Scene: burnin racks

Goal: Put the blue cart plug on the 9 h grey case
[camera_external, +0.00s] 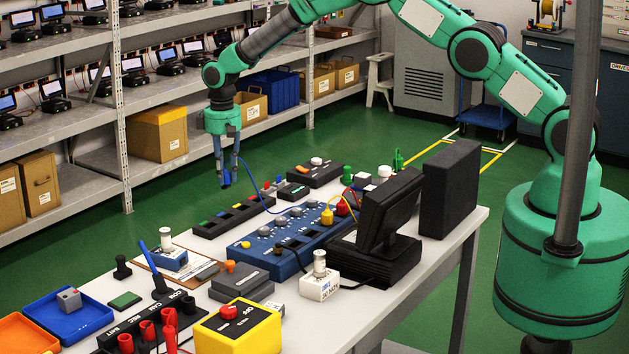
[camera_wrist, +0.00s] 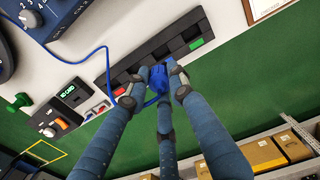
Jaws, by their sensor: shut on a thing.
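My gripper (camera_external: 226,184) hangs in the air over the far edge of the table, shut on the blue plug (camera_external: 226,174). In the wrist view the blue plug (camera_wrist: 158,78) sits between my fingertips. A blue cord (camera_wrist: 92,52) runs from it toward the blue panel (camera_external: 290,242). A stacked grey case (camera_external: 240,286) with an orange plug on top stands at the near side of the table. A dark case (camera_external: 315,174) with a white knob stands at the far end. I cannot read a 9 h label on either case.
A long black slotted strip (camera_external: 233,216) with coloured marks lies below my gripper. A monitor (camera_external: 388,212) and a black box (camera_external: 450,188) stand at the right. A yellow box (camera_external: 237,328), a white block (camera_external: 320,288) and a blue tray (camera_external: 92,318) crowd the near end.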

